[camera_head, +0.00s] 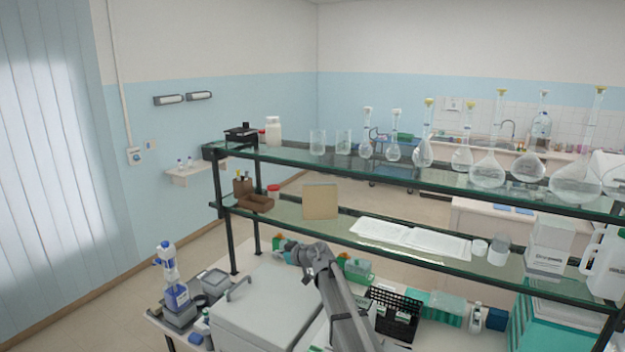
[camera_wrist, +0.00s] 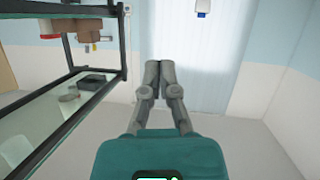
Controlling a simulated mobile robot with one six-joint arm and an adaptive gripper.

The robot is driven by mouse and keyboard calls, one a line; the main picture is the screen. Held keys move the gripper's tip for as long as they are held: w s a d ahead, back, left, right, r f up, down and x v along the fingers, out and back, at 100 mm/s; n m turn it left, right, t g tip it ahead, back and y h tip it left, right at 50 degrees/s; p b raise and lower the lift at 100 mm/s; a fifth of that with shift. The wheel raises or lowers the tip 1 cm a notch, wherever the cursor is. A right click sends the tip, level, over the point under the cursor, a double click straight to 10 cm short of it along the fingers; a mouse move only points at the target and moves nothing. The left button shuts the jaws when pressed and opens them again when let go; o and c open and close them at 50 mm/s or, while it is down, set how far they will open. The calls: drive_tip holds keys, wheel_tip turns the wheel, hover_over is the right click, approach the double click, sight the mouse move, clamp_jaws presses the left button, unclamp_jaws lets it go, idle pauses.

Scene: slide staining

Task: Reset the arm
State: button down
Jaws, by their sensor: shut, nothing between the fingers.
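My arm (camera_head: 340,305) rises from the bottom of the head view in front of the shelf rack, its bend at the level below the lower shelf. My gripper (camera_wrist: 159,66) shows in the wrist view with its two grey fingers together, shut and empty. Beyond the fingertips are only the pale curtain and wall, and nothing touches them. In the head view I cannot make out the fingers clearly.
In the wrist view the rack frame (camera_wrist: 124,45) stands left of my gripper.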

drive_tip(key=s+d+f+m+t+h+b, duration=0.2)
drive_tip(key=d+m+t+h+b, duration=0.65)
drive_tip(key=d, duration=1.25)
drive_tip(key=s+d+f+m+g+h+b, duration=0.1)
drive_tip(key=s+d+f+m+g+h, duration=0.1)
drive_tip(key=s+d+f+m+h, duration=0.4)
drive_tip(key=s+d+f+g+h+b, duration=0.2)
drive_tip(key=s+d+f+g+b, duration=0.1)
drive_tip(key=s+d+f+g, duration=0.3)
drive_tip(key=s+a+f+n+g+y+b, duration=0.1)
drive_tip(key=s+f+g, duration=0.2)
drive_tip(key=s+f, duration=0.2)
drive_tip(key=s+a+f+g+y+b, duration=0.2)
drive_tip(key=s+f, duration=0.3)
drive_tip(key=s, duration=0.5)
drive_tip(key=s+a+f+n+g+y+b, duration=0.1)
drive_tip(key=s+a+f+g+y+b, duration=0.1)
drive_tip(key=s+f+g, duration=0.2)
drive_tip(key=s+f, duration=0.2)
drive_tip(key=s, duration=0.1)
drive_tip(key=shift+s+n, duration=0.3)
drive_tip(key=shift+n, duration=0.05)
drive_tip(key=shift+d+f+y, duration=0.1)
drive_tip(key=shift+y, duration=0.15)
